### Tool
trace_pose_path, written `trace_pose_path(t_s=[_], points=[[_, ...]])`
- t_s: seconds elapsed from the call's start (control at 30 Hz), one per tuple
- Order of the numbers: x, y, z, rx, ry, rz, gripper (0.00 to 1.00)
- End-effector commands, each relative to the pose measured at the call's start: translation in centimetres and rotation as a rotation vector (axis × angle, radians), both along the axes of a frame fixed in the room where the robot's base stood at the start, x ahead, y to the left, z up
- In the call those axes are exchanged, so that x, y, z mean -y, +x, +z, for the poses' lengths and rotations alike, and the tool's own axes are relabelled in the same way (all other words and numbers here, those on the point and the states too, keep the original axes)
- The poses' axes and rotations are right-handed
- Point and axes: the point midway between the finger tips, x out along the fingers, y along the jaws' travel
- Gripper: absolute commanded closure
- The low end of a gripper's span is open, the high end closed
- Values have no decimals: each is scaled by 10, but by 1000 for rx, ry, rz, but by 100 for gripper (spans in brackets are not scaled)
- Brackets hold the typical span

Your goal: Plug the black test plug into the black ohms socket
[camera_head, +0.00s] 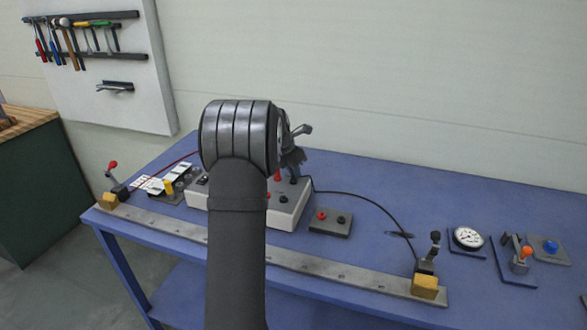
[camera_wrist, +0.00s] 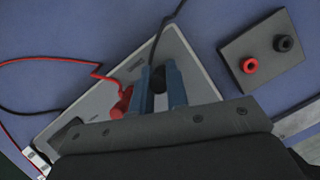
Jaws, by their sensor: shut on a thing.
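My gripper (camera_wrist: 159,72) is shut on the black test plug (camera_wrist: 159,84), held between its two blue fingers over the pale meter box (camera_wrist: 195,62). A black cable runs up from the plug. In the head view my gripper (camera_head: 292,160) is partly behind my arm, above the box (camera_head: 290,215). Black round fittings (camera_head: 283,198) show on the box top; I cannot read which is the ohms socket. A red plug (camera_wrist: 121,104) stands in the box just left of the fingers. Whether the black plug touches a socket is hidden.
A grey plate (camera_wrist: 262,60) with a red socket (camera_wrist: 249,66) and a black socket (camera_wrist: 283,43) lies right of the box. The black cable (camera_head: 370,202) arcs to a clamp (camera_head: 427,270) on the long metal bar (camera_head: 310,268). A dial gauge (camera_head: 467,238) and switches lie farther right.

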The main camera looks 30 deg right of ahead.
Motion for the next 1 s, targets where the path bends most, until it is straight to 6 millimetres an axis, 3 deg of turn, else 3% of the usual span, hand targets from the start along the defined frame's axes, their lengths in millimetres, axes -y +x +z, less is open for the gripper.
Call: trace_pose_path(t_s=[0.03, 0.17, 0.57, 0.73, 1.0], points=[[0, 0, -1, 0, 0, 0, 84], [0, 0, -1, 0, 0, 0, 60], [-3, -1, 7, 0, 0, 0, 60], [-14, -5, 36, 2, -1, 2, 60], [-38, -15, 98, 3, -2, 1, 60]])
